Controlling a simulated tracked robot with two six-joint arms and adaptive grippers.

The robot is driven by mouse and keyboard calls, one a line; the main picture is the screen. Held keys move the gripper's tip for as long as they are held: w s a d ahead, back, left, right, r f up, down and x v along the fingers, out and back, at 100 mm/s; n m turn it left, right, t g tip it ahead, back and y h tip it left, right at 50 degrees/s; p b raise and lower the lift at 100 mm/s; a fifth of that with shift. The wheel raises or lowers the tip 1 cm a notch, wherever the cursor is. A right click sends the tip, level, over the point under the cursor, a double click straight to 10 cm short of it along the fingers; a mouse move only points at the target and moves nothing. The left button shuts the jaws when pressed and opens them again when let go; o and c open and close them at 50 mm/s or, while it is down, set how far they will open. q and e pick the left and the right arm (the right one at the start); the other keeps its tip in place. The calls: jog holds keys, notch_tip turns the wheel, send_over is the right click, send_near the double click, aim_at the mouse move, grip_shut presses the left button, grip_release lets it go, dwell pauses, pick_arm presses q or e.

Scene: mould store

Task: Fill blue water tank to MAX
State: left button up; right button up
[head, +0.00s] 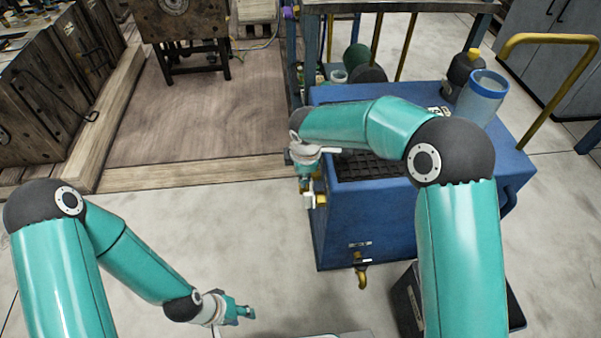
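The blue water tank (340,232) stands right of centre, with a black grille (366,168) on its top and a brass tap (361,272) low on its front. No level or MAX mark can be made out. My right gripper (314,198) is at the tank's upper left edge, beside a small yellow part (320,186); whether it touches or holds this part is unclear. My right arm hides much of the tank's top. My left gripper (247,314) is low over the floor, left of the tank, apart from it and seemingly empty; its finger opening is too small to judge.
A clear container with a blue rim (482,98) and a dark bottle with a yellow cap (461,72) stand on the tank's back right. A yellow rail (560,90) rises at right. A black box (408,302) sits in front. Floor left of the tank is clear.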

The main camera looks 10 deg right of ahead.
jog(key=o, duration=0.3)
jog(key=v, duration=1.2)
